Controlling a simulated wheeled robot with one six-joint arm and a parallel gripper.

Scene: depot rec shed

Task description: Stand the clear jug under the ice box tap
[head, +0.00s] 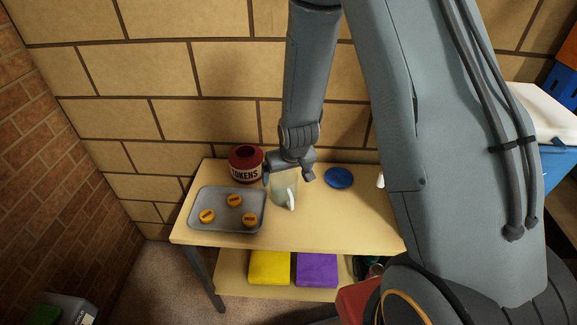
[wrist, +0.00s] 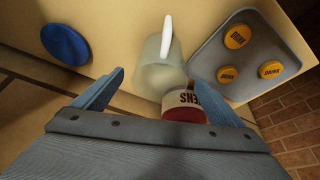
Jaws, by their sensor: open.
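The clear jug (head: 284,190) stands upright on the wooden table, with its white handle toward the front in the head view. It also shows in the wrist view (wrist: 160,72), just beyond the fingers. My gripper (head: 288,174) is open above and around the jug's top; its fingers (wrist: 160,85) look apart from the jug's sides, though contact is hard to judge. The ice box, blue with a white lid (head: 545,115), is at the far right, partly behind my arm. I cannot make out its tap.
A red TOKENS pot (head: 245,165) stands close left of the jug. A grey tray (head: 195,213) holds three orange drink tokens. A blue disc (head: 338,177) lies to the right. Yellow (head: 269,268) and purple (head: 316,270) blocks sit on the lower shelf. The table's front right is clear.

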